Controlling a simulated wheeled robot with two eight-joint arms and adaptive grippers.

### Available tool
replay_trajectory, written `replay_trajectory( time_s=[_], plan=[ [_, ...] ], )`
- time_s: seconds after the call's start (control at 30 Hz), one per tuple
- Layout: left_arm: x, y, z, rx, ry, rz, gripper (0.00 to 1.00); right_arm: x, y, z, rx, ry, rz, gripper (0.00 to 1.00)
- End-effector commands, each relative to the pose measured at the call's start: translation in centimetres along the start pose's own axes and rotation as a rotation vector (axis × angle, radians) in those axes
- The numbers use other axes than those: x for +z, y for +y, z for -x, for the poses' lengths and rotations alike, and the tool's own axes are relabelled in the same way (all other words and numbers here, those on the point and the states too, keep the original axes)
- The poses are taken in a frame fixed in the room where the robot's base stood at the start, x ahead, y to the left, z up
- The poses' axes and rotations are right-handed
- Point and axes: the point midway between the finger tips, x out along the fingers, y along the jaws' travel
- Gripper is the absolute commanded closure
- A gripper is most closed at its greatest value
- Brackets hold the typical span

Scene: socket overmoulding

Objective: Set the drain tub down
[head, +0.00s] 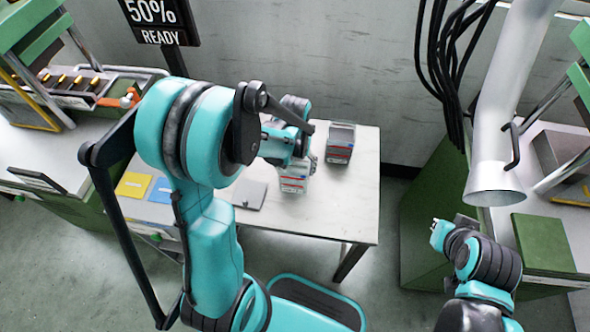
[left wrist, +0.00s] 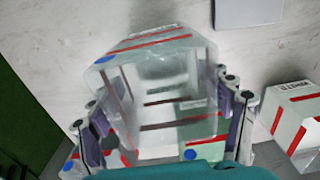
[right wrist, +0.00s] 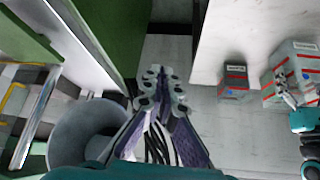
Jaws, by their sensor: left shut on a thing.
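My left gripper (head: 300,156) is shut on a clear, boxy tub with red stripes (head: 294,181), at the table's middle. In the left wrist view the same tub (left wrist: 165,70) sits between the fingers (left wrist: 163,112), open side toward the camera, and looks empty. I cannot tell whether its base touches the table or read its name. A second similar tub (head: 340,145) stands on the table to the right; its label in the left wrist view (left wrist: 300,120) seems to read WHITE. My right gripper (right wrist: 162,88) is shut and empty, away from the table.
The pale table (head: 345,205) has free room at its front right. A large grey pipe (head: 497,160) hangs near my right arm.

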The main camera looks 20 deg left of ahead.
Motion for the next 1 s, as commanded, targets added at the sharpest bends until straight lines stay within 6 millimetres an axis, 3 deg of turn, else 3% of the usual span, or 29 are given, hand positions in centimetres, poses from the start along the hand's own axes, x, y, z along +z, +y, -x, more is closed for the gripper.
replay_trajectory(
  time_s=[0.37,0.4,0.47,0.83,1.0],
  plan=[
    [0.0,0.0,-0.6,0.000,0.000,0.000,0.51,0.3,0.0,-0.4,0.000,0.000,0.000,1.00],
    [0.0,0.0,-0.6,0.000,0.000,0.000,0.16,0.2,0.0,-0.4,0.000,0.000,0.000,1.00],
    [0.0,0.0,-0.5,0.000,0.000,0.000,0.01,0.2,0.0,-0.3,0.000,0.000,0.000,1.00],
    [0.0,0.0,-0.4,0.000,0.000,0.000,0.01,0.1,0.0,-0.2,0.000,0.000,0.000,1.00],
    [0.0,0.0,1.5,0.000,0.000,0.000,0.01,-0.5,0.0,0.6,0.000,0.000,0.000,1.00]
  ],
)
